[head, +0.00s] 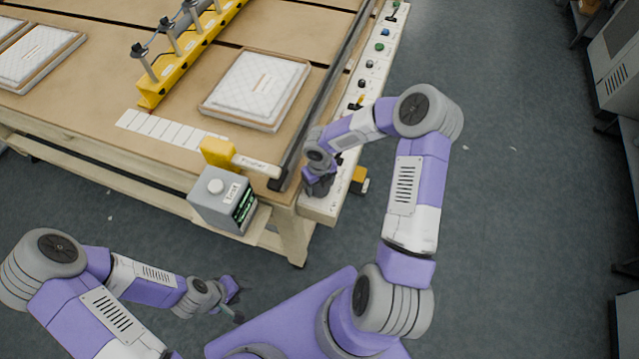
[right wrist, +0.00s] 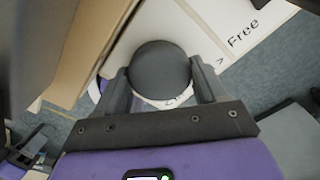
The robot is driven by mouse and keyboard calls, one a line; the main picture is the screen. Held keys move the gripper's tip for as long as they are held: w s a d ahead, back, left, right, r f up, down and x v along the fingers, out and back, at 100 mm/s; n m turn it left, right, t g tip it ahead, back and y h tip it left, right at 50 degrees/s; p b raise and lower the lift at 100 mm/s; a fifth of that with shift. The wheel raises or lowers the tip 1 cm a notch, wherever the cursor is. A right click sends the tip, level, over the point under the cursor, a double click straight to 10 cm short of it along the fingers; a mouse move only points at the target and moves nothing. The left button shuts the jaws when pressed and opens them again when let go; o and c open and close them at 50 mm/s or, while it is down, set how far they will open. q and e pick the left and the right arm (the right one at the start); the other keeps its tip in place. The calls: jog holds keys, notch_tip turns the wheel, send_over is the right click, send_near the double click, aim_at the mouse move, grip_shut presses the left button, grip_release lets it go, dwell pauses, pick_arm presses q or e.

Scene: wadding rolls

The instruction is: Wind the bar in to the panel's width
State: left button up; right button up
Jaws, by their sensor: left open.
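A yellow bar (head: 190,50) with several grey posts lies across the table. To its right is a quilted white panel (head: 258,88) with a tan edge, apart from the bar. My right gripper (head: 318,188) is low at the near end of the white control strip (head: 325,205). In the right wrist view, its fingers (right wrist: 160,85) sit on both sides of a round dark knob (right wrist: 160,68) and appear to touch it. Lettering beside the knob reads "Free"; other lettering is partly hidden. My left gripper (head: 232,300) is open and empty, low in front of the table.
A grey box with a dial and green display (head: 225,202) stands at the table's near edge. A yellow block (head: 217,152) with a pale labelled strip is behind it. A dark rail (head: 325,95) runs along the panel's right. More panels (head: 38,55) lie left.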

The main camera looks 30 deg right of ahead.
jog(key=c, duration=0.4)
jog(key=shift+o, duration=0.2)
jog(key=shift+m, duration=0.4)
